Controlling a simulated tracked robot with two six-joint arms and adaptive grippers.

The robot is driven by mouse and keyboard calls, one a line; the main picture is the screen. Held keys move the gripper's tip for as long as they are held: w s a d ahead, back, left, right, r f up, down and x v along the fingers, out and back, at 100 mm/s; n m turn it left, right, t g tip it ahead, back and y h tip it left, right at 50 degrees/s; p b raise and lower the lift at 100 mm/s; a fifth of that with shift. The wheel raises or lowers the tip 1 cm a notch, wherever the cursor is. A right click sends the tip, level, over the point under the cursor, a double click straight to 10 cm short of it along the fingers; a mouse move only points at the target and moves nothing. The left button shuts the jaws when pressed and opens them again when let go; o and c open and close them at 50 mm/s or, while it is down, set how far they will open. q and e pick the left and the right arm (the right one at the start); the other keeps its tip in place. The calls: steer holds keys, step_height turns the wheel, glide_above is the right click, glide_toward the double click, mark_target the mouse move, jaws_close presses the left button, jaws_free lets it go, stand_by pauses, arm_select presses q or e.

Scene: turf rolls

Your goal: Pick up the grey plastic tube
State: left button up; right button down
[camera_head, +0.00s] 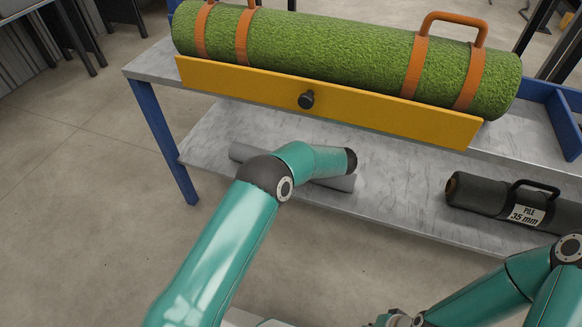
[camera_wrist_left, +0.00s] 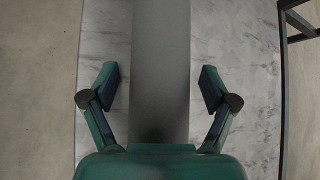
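The grey plastic tube (camera_head: 338,184) lies on the lower marble-look shelf, its middle hidden behind my left arm in the head view. In the left wrist view the tube (camera_wrist_left: 160,60) runs lengthwise through the middle of the picture. My left gripper (camera_wrist_left: 160,88) is open, with one finger on each side of the tube and a visible gap on both sides. I cannot tell how far above the tube it is. The left gripper is hidden by its own arm in the head view. My right arm shows at the lower right, with its fingers out of view.
A green turf roll (camera_head: 330,45) with orange straps lies on the upper shelf, behind a yellow front board (camera_head: 250,88) with a black knob. A dark roll (camera_head: 482,193) labelled "PILE 35 mm" lies right on the lower shelf (camera_head: 400,200). A blue leg (camera_head: 165,140) stands at the left.

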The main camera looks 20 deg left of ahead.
arm_select(q)
steer(key=c, duration=1.2)
